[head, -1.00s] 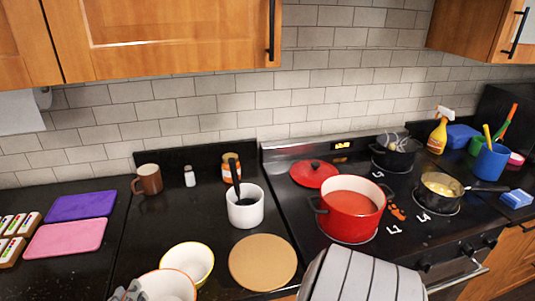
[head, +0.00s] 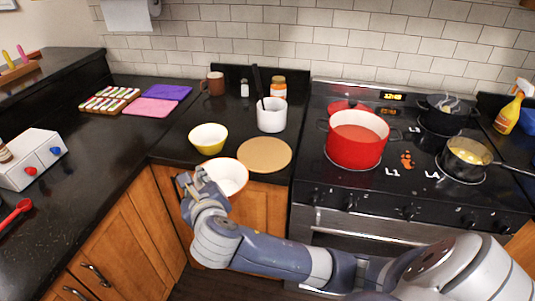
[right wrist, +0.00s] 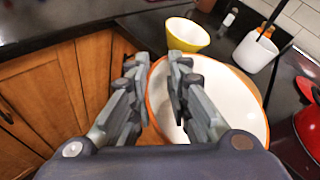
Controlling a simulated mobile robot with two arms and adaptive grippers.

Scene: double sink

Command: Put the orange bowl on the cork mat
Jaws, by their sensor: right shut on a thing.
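The orange bowl (head: 230,176), white inside with an orange rim, is at the counter's front edge, before the yellow bowl and the cork mat. My right gripper (head: 190,182) is shut on its left rim. In the right wrist view the fingers (right wrist: 155,75) pinch the near wall of the bowl (right wrist: 237,100), which looks tilted. The round tan cork mat (head: 265,154) lies bare on the counter, behind and to the right of the held bowl. The bowl's underside is hidden. My left gripper is not in view.
A yellow bowl (head: 208,138) stands left of the mat. A white crock (head: 271,116) with a dark utensil stands behind it. The stove with a red pot (head: 357,140) is to the right. Pink and purple boards (head: 150,107) lie at the left.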

